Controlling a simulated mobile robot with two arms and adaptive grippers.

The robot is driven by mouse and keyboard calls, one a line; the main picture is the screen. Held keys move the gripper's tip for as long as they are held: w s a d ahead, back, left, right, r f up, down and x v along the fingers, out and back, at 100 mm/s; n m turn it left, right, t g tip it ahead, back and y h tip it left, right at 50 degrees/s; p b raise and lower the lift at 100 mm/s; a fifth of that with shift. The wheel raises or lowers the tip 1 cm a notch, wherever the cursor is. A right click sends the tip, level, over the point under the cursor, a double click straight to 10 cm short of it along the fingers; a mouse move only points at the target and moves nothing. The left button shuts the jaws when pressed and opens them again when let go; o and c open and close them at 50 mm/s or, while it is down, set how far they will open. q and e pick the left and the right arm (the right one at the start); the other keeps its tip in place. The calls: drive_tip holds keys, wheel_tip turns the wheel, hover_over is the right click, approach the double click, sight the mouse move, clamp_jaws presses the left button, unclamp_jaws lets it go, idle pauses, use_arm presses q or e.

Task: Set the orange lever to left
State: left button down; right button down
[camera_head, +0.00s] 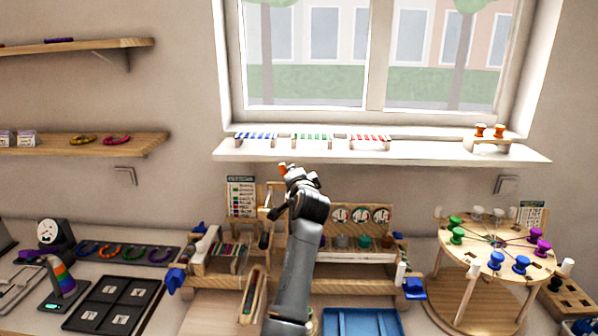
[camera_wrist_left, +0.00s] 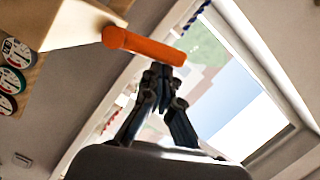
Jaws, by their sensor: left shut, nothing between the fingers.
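The orange lever (camera_wrist_left: 145,46) is a rounded orange bar in the left wrist view, beside the edge of a pale wooden board (camera_wrist_left: 60,50). In the head view only a small orange piece of it (camera_head: 282,167) shows above my gripper; the rest is hidden. My left gripper (camera_head: 289,175) is raised at the wooden frame below the window sill. In the left wrist view its closed fingertips (camera_wrist_left: 160,76) are just below the lever's right part, with nothing between them. I cannot tell whether they touch the lever. My right gripper is not in view.
The wooden loom-like frame (camera_head: 350,255) with round dials and cups stands behind my arm. A round peg table (camera_head: 480,275) is at right, a blue tray (camera_head: 362,322) in front. The window sill (camera_head: 400,152) holds bead racks and orange spools. A dark tray (camera_head: 110,303) lies at left.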

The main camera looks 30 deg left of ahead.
use_arm(q)
drive_tip(key=shift+s+a+n+h+p, duration=0.25)
drive_tip(key=shift+a+n, duration=0.1)
drive_tip(key=shift+n, duration=0.3)
drive_tip(key=shift+s+a+n+h+p, duration=0.15)
drive_tip(key=shift+a+n+p, duration=0.15)
drive_tip(key=shift+n, duration=0.35)
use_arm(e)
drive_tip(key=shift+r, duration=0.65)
